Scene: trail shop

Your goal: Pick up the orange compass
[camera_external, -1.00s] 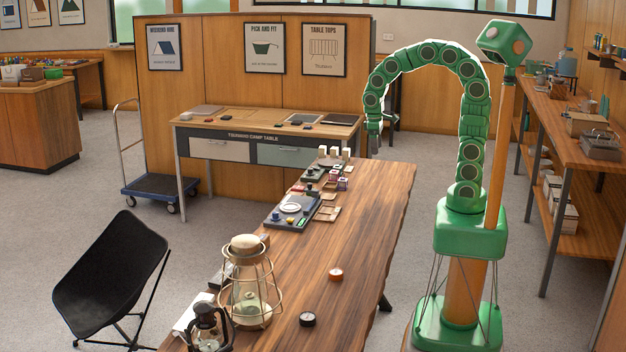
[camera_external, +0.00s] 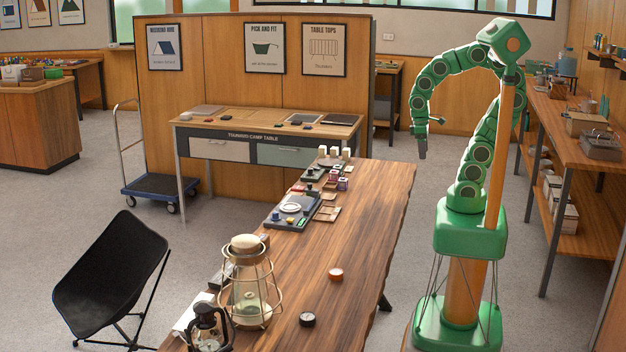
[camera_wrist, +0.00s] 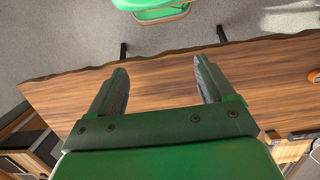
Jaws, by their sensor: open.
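The orange compass (camera_external: 336,274) is a small round thing with a pale top, lying on the long wooden table (camera_external: 365,225). A similar black round thing (camera_external: 307,319) lies nearer the camera. My gripper (camera_external: 422,152) hangs pointing down, high and near the table's right edge, well away from the compass. In the wrist view my gripper (camera_wrist: 161,65) has its two fingers wide apart with nothing between them. An orange round thing (camera_wrist: 313,77) at that view's right edge looks like the compass, partly cut off.
A caged lantern (camera_external: 250,290) and a dark small lantern (camera_external: 208,328) stand at the table's near left. A game tray (camera_external: 290,212) and small boxes line its left edge. A black chair (camera_external: 110,265) stands left.

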